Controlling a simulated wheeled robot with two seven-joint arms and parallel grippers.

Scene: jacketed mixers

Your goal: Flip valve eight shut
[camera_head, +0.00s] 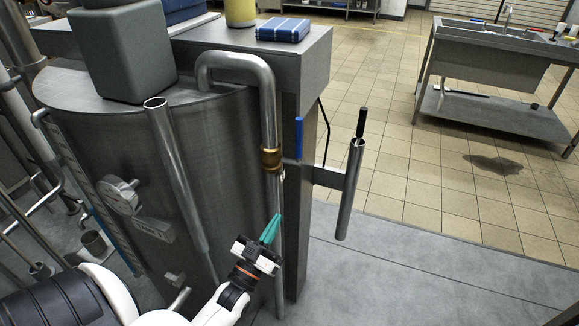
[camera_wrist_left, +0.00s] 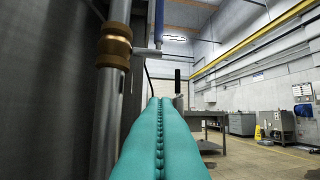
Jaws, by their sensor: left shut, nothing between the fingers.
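A brass valve body (camera_head: 271,158) sits on the vertical steel pipe at the tank's right side. Its blue lever (camera_head: 299,137) stands upright, roughly parallel to the pipe; no number is readable on it. My left gripper (camera_head: 272,228) has teal fingers pressed together and empty, below the brass body and close to the pipe. In the left wrist view the brass body (camera_wrist_left: 114,45) is at upper left and the blue lever (camera_wrist_left: 159,22) is above the closed fingers (camera_wrist_left: 160,105). The lever and fingers are apart. My right gripper is not in view.
The steel tank (camera_head: 215,130) fills the left. A slanted steel tube (camera_head: 180,180) stands in front of it. A bracketed tube (camera_head: 349,190) with a black rod is right of the lever. A blue case (camera_head: 283,30) lies on top. Tiled floor to the right is open.

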